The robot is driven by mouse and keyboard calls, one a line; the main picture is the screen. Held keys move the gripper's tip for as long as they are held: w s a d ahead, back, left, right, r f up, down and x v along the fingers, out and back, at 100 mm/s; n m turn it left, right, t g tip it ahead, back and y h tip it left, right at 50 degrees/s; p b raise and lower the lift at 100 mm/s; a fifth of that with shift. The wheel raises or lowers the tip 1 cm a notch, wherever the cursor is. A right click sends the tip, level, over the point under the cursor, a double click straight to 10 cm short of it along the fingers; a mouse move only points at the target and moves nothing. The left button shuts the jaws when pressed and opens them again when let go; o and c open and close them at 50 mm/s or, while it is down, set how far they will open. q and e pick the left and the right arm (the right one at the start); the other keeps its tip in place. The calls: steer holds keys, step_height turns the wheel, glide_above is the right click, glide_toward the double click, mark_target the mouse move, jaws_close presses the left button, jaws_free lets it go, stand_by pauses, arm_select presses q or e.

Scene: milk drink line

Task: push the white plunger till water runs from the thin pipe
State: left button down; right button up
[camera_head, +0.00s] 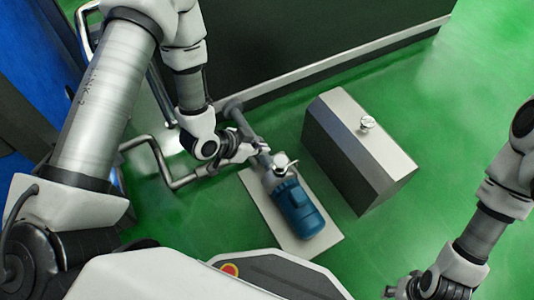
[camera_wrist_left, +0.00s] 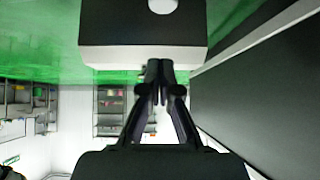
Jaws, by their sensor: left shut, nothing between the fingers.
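The white plunger (camera_head: 367,122) is a small round knob on top of a grey box (camera_head: 350,160) in the head view. In the left wrist view a white round piece (camera_wrist_left: 163,5) on the box is cut by the top edge. My left gripper (camera_head: 262,148) is shut and empty. It is left of the box, above the pump, apart from the plunger. Its closed fingertips (camera_wrist_left: 160,68) overlap the near edge of the box in the wrist view. My right gripper (camera_head: 398,289) is partly cut off at the lower edge. I cannot make out a thin pipe or running water.
A blue pump motor (camera_head: 297,207) stands on a pale base plate (camera_head: 318,241) left of the box. A bent grey pipe (camera_head: 165,170) lies left of it. A dark wall panel (camera_head: 290,40) is behind. Green floor (camera_head: 440,100) is clear right of the box.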

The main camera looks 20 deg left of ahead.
arm_select(q)
steer(key=b, duration=0.4)
glide_above(277, 164)
step_height(277, 164, down, 6)
steer(key=shift+s+a+f, duration=0.1)
steer(key=f+b, duration=0.1)
steer(key=f, duration=0.1)
steer(key=f+b, duration=0.1)
steer(key=shift+w+f+b, duration=0.25)
steer(key=shift+f+b, duration=0.05)
steer(key=shift+f, duration=0.1)
step_height(277, 164, down, 3)
steer(key=shift+r, duration=0.15)
steer(key=shift+s, duration=0.15)
